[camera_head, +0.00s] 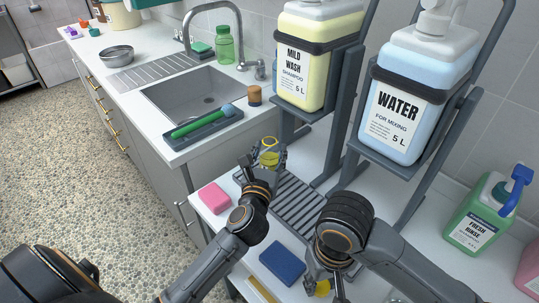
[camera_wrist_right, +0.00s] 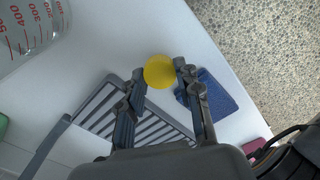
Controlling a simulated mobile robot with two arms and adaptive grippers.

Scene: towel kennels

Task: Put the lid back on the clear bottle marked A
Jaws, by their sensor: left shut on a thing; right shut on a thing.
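My left gripper (camera_head: 270,155) is shut on a small clear bottle (camera_head: 269,143) with a yellow ring at its open top and yellow showing lower down. The gripper holds it near the back end of the grey slatted rack; its fingers hide part of the bottle, and I cannot read a letter on it. My right gripper (camera_head: 321,284) is shut on a round yellow lid (camera_head: 322,289) at the front of the counter, apart from the bottle. In the right wrist view the lid (camera_wrist_right: 159,72) sits between the fingertips, over the white counter.
The slatted rack (camera_head: 297,207) lies between a pink sponge (camera_head: 214,198) and the dispenser stands. A blue sponge (camera_head: 282,260) lies near the right gripper. Large shampoo (camera_head: 306,60) and water (camera_head: 398,112) jugs stand behind. A clear measuring jug (camera_wrist_right: 30,30) is beside the right gripper.

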